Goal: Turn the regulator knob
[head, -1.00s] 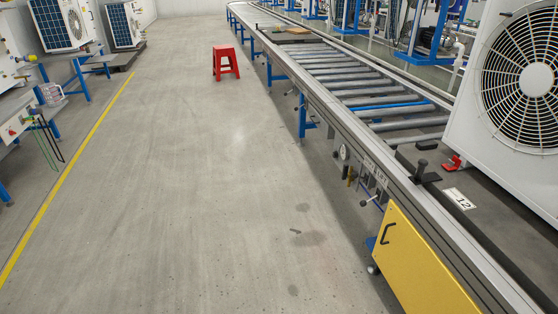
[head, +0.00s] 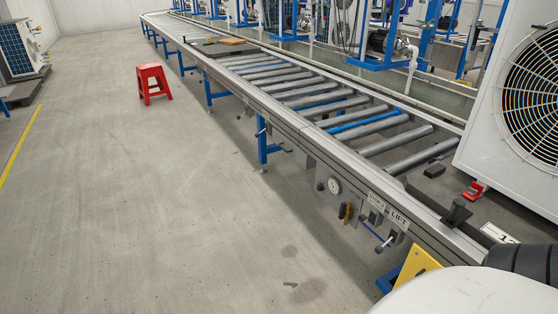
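A control panel (head: 338,201) hangs on the side of the roller conveyor, right of centre in the head view. It carries a round white gauge (head: 334,186). A small dark knob-like part (head: 320,187) sits at the gauge's left; it is too small to tell whether it is the regulator knob. Neither of my grippers is in view. A white and black ribbed part, likely my own arm, fills the lower right corner.
The roller conveyor (head: 300,95) runs from the lower right to the far left. A yellow panel (head: 414,268) is partly hidden below it. A red stool (head: 153,83) stands on the floor. A large fan unit (head: 510,100) stands at right.

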